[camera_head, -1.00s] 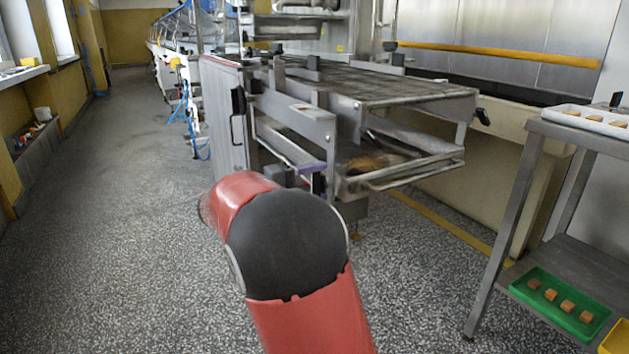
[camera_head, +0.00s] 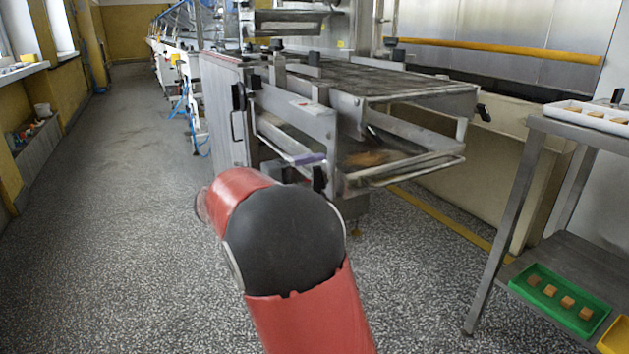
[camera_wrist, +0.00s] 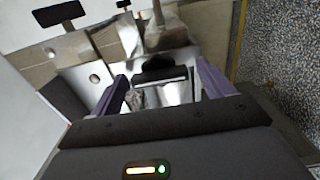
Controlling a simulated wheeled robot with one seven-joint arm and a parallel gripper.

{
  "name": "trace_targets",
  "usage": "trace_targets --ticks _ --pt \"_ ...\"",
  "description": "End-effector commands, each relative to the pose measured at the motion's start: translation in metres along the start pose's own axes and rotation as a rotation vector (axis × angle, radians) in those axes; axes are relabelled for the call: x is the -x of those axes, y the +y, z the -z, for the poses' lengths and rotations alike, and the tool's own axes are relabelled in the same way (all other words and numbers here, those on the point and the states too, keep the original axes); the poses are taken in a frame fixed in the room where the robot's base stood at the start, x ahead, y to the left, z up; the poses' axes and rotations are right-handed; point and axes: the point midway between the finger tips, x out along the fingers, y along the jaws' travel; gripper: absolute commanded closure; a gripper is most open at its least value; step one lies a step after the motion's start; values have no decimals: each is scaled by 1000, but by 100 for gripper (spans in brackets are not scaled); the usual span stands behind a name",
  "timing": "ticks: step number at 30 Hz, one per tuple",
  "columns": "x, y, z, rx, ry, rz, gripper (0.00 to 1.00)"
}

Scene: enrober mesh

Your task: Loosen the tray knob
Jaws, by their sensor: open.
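In the wrist view, a black knob-like part (camera_wrist: 160,70) shows between the tips of my gripper (camera_wrist: 161,78), on a shiny metal part of the machine. The two purple fingers stand well apart, one on each side of it, and do not visibly touch it. I cannot tell how far in front of it they are.
The mesh belt (camera_head: 380,82) and its steel frame stand above and behind my gripper. A steel table (camera_head: 535,150) at the right carries a white tray (camera_head: 590,116) and, lower, a green tray (camera_head: 598,316) with brown pieces. The floor at the left is clear.

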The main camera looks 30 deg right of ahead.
Motion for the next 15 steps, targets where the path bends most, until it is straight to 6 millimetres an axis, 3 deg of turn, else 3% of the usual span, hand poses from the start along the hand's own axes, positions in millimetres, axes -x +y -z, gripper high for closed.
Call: trace_targets --ticks 9,15 --pt "54 -1 1 1 4 1 20" --pt "70 -1 0 1 1 0 20"
